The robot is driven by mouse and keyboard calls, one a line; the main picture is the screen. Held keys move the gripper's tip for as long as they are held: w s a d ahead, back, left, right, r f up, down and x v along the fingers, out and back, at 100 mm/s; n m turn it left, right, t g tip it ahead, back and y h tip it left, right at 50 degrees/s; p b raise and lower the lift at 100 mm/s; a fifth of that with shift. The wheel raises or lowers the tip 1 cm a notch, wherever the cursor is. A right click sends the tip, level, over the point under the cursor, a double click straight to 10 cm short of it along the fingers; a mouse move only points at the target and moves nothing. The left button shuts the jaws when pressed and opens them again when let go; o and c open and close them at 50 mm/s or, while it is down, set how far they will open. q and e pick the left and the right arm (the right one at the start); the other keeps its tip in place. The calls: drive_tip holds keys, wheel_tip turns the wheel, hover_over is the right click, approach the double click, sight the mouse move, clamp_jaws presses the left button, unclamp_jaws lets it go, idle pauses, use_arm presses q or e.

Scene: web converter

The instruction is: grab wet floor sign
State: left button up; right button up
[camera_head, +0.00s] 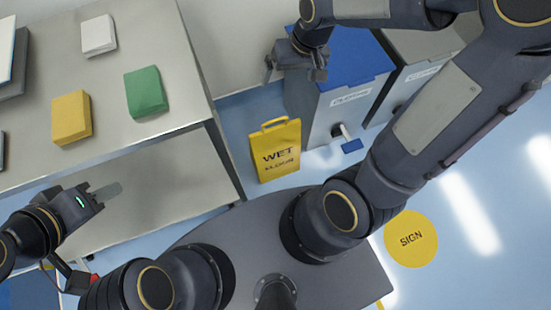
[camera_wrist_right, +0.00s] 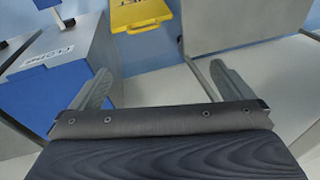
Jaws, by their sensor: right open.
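The yellow wet floor sign (camera_head: 275,150) stands on the blue floor between the steel table and the blue bin, its handle at the top. It also shows at the top of the right wrist view (camera_wrist_right: 138,12), cut off by the frame edge. My right gripper (camera_head: 290,72) is above and beyond the sign, near the bin, apart from it. In the right wrist view its two fingers (camera_wrist_right: 160,85) are spread wide with nothing between them. My left gripper (camera_head: 108,192) is at the left, by the table's front edge, away from the sign; its finger opening is unclear.
A steel table (camera_head: 100,130) at the left bears green (camera_head: 146,92), yellow (camera_head: 71,117) and white (camera_head: 98,35) items. A blue-lidded bin (camera_head: 345,62) stands right of the sign, with a grey bin (camera_head: 420,50) beside it. A round yellow floor mark (camera_head: 411,239) reads SIGN.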

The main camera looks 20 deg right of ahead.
sight(275, 121)
drive_tip(key=w+f+b, duration=0.2)
drive_tip(key=f+b, duration=0.1)
drive_tip(key=f, duration=0.6)
drive_tip(key=w+a+f+g+h+b, duration=0.1)
drive_tip(key=f+b, duration=0.3)
drive_tip(key=f, duration=0.5)
drive_tip(key=w+f+n+h+b, duration=0.1)
drive_tip(key=w+f+b, duration=0.2)
drive_tip(key=f, duration=0.6)
drive_tip(key=shift+w+a+f+g+b, duration=0.15)
drive_tip(key=shift+w+f+g+b, duration=0.1)
drive_tip(key=shift+g+b, duration=0.15)
wheel_tip(275, 121, down, 5)
drive_tip(key=b, duration=0.2)
drive_tip(key=shift+b, duration=0.35)
use_arm(q)
wheel_tip(275, 121, down, 16)
drive_tip(key=shift+f, duration=0.25)
use_arm(e)
drive_tip(key=shift+r, duration=0.1)
use_arm(q)
drive_tip(key=shift+a, duration=0.1)
use_arm(e)
drive_tip(key=shift+c, duration=0.4)
drive_tip(key=c, duration=1.5)
